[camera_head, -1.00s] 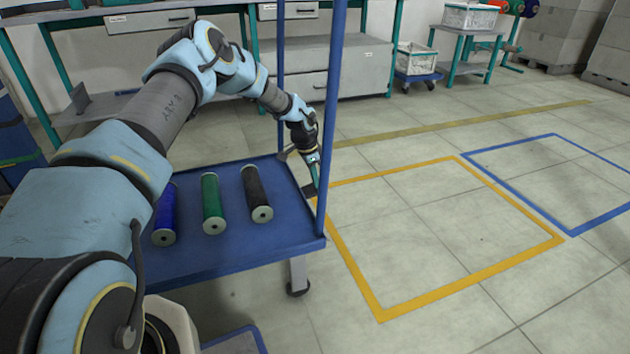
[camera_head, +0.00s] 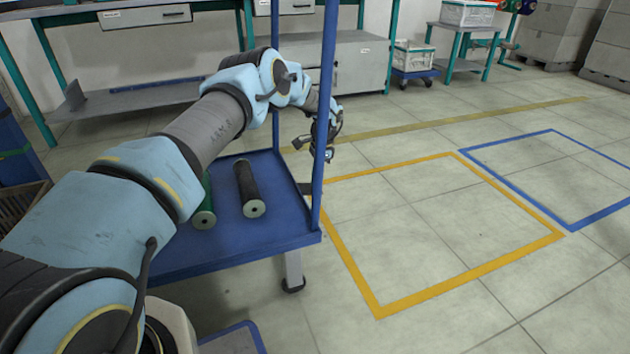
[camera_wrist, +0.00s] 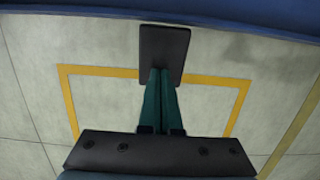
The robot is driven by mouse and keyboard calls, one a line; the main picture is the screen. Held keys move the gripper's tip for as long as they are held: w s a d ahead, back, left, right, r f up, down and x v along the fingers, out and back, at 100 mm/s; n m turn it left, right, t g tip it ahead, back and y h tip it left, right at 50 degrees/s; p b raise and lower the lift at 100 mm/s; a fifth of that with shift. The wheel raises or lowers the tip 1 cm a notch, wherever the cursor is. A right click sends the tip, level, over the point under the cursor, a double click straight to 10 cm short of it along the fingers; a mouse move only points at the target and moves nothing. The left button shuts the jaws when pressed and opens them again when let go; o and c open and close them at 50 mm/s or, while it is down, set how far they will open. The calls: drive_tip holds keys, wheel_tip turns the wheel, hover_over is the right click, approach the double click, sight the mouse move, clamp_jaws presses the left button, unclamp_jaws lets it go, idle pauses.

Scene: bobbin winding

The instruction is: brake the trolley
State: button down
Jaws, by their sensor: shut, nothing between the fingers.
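The trolley (camera_head: 270,222) is a blue deck with blue posts, and bobbins lie on it. A small dark plate (camera_head: 304,188) sticks out at its right edge by the post; it may be the brake lever. In the wrist view a dark rectangular plate (camera_wrist: 165,40) stands out from the blue trolley edge. My gripper (camera_head: 328,155) is just beyond the right post, outside the deck. In the wrist view its green fingers (camera_wrist: 160,75) are together and empty, their tips overlapping the plate; I cannot tell whether they touch it.
A black bobbin (camera_head: 248,188) and a partly hidden green bobbin (camera_head: 204,212) lie on the deck. A yellow floor square (camera_head: 440,235) is empty to the right, and a blue floor square (camera_head: 560,180) beyond it. A workbench (camera_head: 150,97) stands behind.

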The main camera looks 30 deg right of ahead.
drive_tip(key=shift+s+d+f, duration=0.1)
drive_tip(key=shift+d+f, duration=0.05)
drive_tip(key=shift+f, duration=0.1)
idle(0.4)
drive_tip(key=shift+r, duration=0.1)
drive_tip(key=d+r+p, duration=0.3)
drive_tip(key=r+p, duration=0.2)
drive_tip(key=r, duration=0.8)
drive_tip(key=shift+s+d+r+p, duration=0.15)
drive_tip(key=shift+r+p, duration=0.15)
drive_tip(key=shift+r, duration=0.05)
